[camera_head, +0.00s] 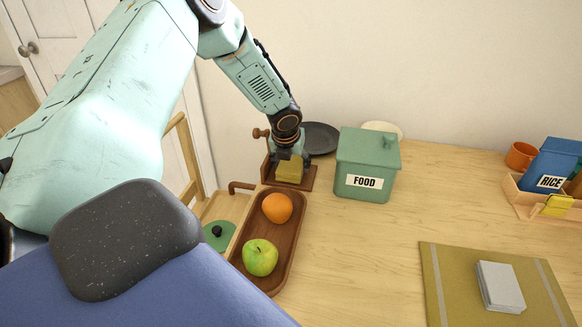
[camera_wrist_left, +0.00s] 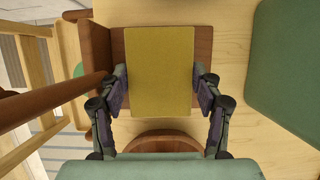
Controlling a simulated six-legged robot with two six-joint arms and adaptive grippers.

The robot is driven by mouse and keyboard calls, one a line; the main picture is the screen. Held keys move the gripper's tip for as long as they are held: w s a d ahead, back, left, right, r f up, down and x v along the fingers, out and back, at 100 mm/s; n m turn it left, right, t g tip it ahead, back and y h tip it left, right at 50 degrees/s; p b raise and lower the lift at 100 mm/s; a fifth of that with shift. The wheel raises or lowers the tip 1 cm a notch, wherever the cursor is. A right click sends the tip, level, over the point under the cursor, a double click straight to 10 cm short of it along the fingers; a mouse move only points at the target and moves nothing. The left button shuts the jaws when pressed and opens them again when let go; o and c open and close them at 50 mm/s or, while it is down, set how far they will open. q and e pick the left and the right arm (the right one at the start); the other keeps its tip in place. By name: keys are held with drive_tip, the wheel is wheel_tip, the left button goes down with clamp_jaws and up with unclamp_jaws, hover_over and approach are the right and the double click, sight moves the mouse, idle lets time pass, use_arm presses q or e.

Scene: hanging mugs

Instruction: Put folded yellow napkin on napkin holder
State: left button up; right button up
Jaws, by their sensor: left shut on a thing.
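The folded yellow napkin (camera_head: 289,170) is a small thick block in the head view and a yellow rectangle (camera_wrist_left: 160,65) in the left wrist view. My left gripper (camera_head: 290,157) points down over it, its two fingers (camera_wrist_left: 161,92) shut on its opposite sides. The brown wooden napkin holder (camera_head: 309,181) is directly under and around the napkin, against the wall side of the table. I cannot tell whether the napkin touches the base. My right gripper is out of view.
A green FOOD box (camera_head: 367,166) stands close to the right of the holder. A dark plate (camera_head: 320,138) is behind. A wooden tray with an orange (camera_head: 277,208) and a green apple (camera_head: 260,257) lies in front. The table's middle is clear.

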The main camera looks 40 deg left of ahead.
use_arm(q)
drive_tip(key=shift+w+d+f, duration=0.15)
drive_tip(key=shift+w+f, duration=0.05)
drive_tip(key=shift+f, duration=0.05)
drive_tip(key=shift+f, duration=0.1)
drive_tip(key=o, duration=1.2)
drive_tip(key=shift+s, duration=0.15)
drive_tip(key=shift+o, duration=0.3)
